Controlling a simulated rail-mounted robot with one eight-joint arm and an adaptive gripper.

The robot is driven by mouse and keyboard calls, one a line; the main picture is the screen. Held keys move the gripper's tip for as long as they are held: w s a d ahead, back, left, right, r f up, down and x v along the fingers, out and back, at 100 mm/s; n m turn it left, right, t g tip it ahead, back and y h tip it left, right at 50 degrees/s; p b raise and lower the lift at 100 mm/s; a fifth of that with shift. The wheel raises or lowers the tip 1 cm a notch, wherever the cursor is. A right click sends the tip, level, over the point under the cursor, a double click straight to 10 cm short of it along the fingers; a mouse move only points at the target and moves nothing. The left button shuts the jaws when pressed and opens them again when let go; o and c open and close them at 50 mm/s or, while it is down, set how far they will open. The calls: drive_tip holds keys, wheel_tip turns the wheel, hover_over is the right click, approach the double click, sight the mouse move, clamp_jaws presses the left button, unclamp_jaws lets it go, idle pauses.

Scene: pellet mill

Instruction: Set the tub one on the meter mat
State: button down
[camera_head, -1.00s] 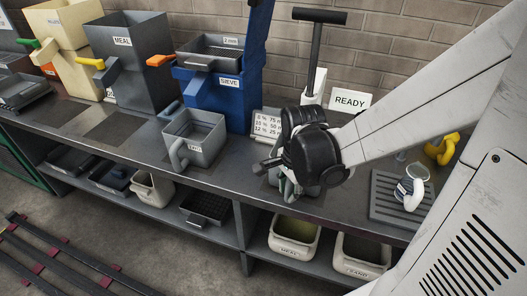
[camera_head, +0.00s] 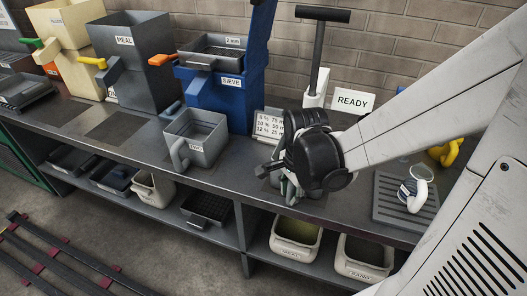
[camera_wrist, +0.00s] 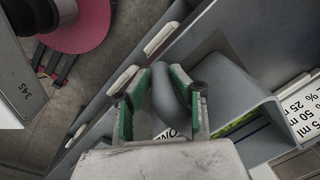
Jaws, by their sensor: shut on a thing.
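My gripper (camera_wrist: 160,103) is shut on the grey curved handle (camera_wrist: 168,90) of a grey tub (camera_wrist: 238,88), whose label is partly hidden and seems to read ONE. In the head view my gripper (camera_head: 283,178) is over the bench, and its dark body hides most of this tub. A dark mat (camera_wrist: 214,44) shows beside the tub in the wrist view. I cannot tell whether the tub touches it. A second grey tub (camera_head: 206,132) with a handle and a label stands upright on another dark patch, left of my gripper.
A card with percent and ml lines (camera_head: 268,124) stands close behind my gripper. A blue sieve unit (camera_head: 228,99) is behind left, a READY sign (camera_head: 352,102) behind right. A slatted tray (camera_head: 385,200) with a white-handled item is right. Bins fill the shelf below.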

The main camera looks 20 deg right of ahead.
drive_tip(key=shift+f, duration=0.15)
idle(0.3)
drive_tip(key=shift+c, duration=1.1)
unclamp_jaws()
drive_tip(key=shift+s+r+p, duration=0.2)
drive_tip(key=shift+r+p, duration=1.5)
drive_tip(key=shift+r, duration=0.6)
drive_tip(key=shift+s+r+p, duration=0.2)
drive_tip(key=shift+r+p, duration=1.45)
drive_tip(key=shift+r, duration=0.6)
